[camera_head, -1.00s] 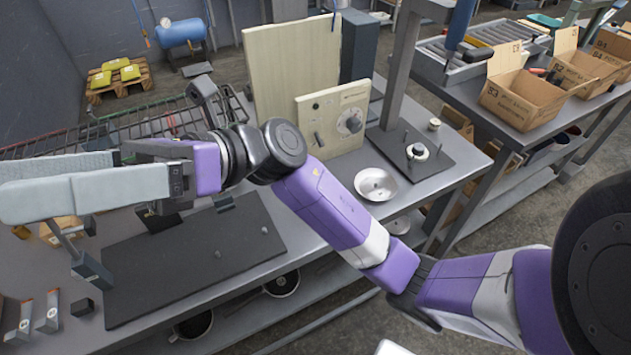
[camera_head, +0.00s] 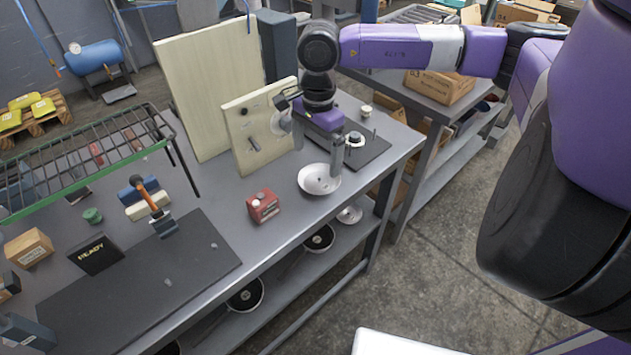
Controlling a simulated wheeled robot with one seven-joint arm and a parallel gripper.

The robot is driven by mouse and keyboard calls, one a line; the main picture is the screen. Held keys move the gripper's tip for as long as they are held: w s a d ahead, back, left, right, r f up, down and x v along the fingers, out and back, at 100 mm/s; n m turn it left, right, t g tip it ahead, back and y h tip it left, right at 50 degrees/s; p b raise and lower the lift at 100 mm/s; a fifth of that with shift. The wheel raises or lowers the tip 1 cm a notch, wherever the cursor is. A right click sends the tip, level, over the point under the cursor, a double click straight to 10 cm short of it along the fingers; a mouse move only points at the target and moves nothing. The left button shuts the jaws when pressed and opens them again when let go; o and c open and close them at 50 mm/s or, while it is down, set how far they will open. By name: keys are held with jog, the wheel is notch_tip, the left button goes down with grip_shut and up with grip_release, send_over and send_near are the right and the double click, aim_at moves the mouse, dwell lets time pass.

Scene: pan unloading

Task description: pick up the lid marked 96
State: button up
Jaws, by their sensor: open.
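I cannot read a mark 96 on anything, so I cannot tell which thing is the lid. My gripper (camera_head: 318,160) points down with its two fingers apart and nothing visible between them. It is over or just behind a shallow white pan (camera_head: 319,181) near the table's front edge. The right finger overlaps the pan's rim in the picture, and I cannot tell if they touch. Small details inside the pan are too small to make out. A round white part with a dark centre (camera_head: 354,139) is on a black plate (camera_head: 376,151) to the right of my gripper.
An upright cream panel with a dial (camera_head: 250,140) is close behind and left of my gripper. A red box (camera_head: 263,206) and a black mat (camera_head: 190,262) lie to the left. A green wire rack (camera_head: 90,160) overhangs the back left. Dark round pans (camera_head: 245,295) lie on the lower shelf.

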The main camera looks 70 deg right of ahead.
aim_at(319, 179)
jog(key=shift+s+d+f, duration=0.15)
jog(key=shift+s+d, duration=0.3)
jog(key=shift+d, duration=0.1)
jog(key=shift+f, duration=0.4)
jog(key=shift+w+a+f+p, duration=0.1)
jog(key=shift+f+p, duration=0.55)
jog(key=shift+f, duration=1.05)
jog(key=shift+w+f+p, duration=0.1)
jog(key=shift+f+p, duration=0.5)
jog(key=shift+f, duration=1.05)
jog(key=c, duration=1)
jog(key=shift+r, duration=0.15)
